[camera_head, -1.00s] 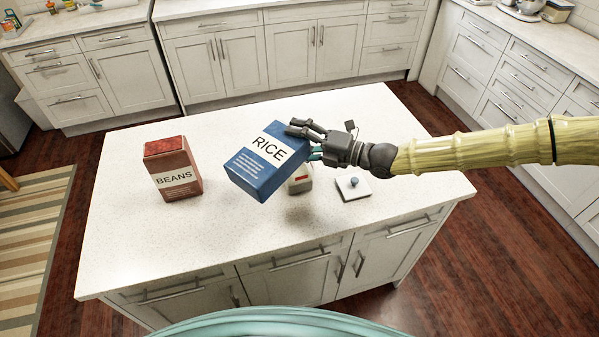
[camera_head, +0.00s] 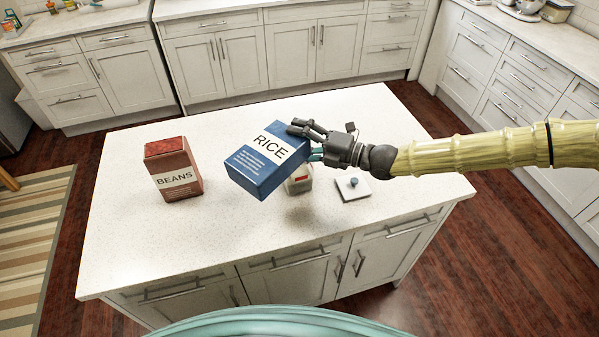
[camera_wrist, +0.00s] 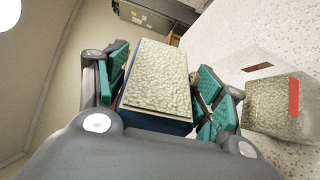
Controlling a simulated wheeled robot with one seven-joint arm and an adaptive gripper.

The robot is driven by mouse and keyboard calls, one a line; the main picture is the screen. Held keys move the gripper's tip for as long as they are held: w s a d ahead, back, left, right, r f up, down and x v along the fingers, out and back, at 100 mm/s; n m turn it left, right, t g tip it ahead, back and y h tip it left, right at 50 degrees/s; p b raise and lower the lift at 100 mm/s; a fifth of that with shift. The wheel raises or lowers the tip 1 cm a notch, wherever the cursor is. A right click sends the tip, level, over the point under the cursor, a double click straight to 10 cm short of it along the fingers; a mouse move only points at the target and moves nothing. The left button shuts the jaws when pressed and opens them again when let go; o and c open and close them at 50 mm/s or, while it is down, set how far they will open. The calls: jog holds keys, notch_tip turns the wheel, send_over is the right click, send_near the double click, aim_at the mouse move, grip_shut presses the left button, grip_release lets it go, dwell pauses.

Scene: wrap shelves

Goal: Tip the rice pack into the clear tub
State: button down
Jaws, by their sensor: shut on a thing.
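The blue rice pack (camera_head: 263,165) is held tilted above the counter, in front of and partly over the clear tub (camera_head: 299,181). My gripper (camera_head: 311,142) is shut on the pack at its upper right side. In the wrist view the pack (camera_wrist: 157,78) sits between the green finger pads, its top showing pale grains. The tub (camera_wrist: 279,108) is to the right there, with a red mark and a grainy beige look inside. The pack hides part of the tub in the head view. I see no stream of grains clearly.
A red beans pack (camera_head: 173,170) stands on the island counter (camera_head: 130,245) to the left. The counter's left and front are clear.

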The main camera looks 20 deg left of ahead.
jog(key=shift+w+d+m, duration=0.1)
jog(key=shift+w+m, duration=0.15)
jog(key=shift+m, duration=0.45)
dwell(1.8)
jog(key=shift+r+p, duration=0.15)
jog(key=shift+p, duration=0.15)
